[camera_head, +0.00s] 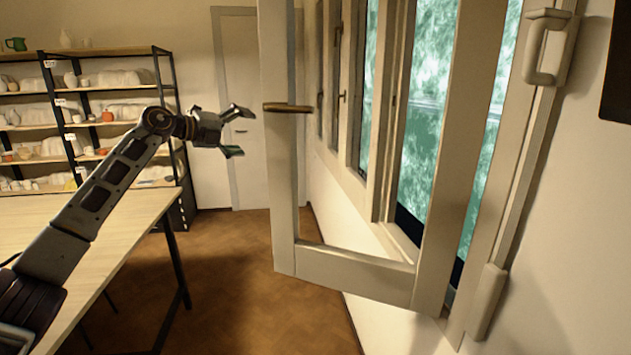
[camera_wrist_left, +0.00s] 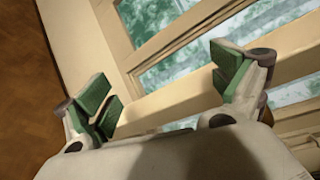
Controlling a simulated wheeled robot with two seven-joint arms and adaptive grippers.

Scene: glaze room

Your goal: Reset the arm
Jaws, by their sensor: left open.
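My left arm reaches in from the left in the head view. Its gripper (camera_head: 238,130) is open and empty, in the air to the left of the open window sash (camera_head: 281,180). The fingers point right, towards the sash's brass-coloured handle (camera_head: 287,108), with a gap between them in the picture. In the left wrist view the gripper (camera_wrist_left: 165,95) shows its two green-padded fingers spread wide, with nothing between them. Window frame and glass show beyond the fingers there. My right gripper is in neither view.
A wooden table (camera_head: 125,235) stands at the left, under my left arm. Shelves (camera_head: 105,88) with pottery stand behind it. A closed door (camera_head: 243,165) is at the back. The brown floor (camera_head: 235,285) between table and window is clear. The sash juts into the room.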

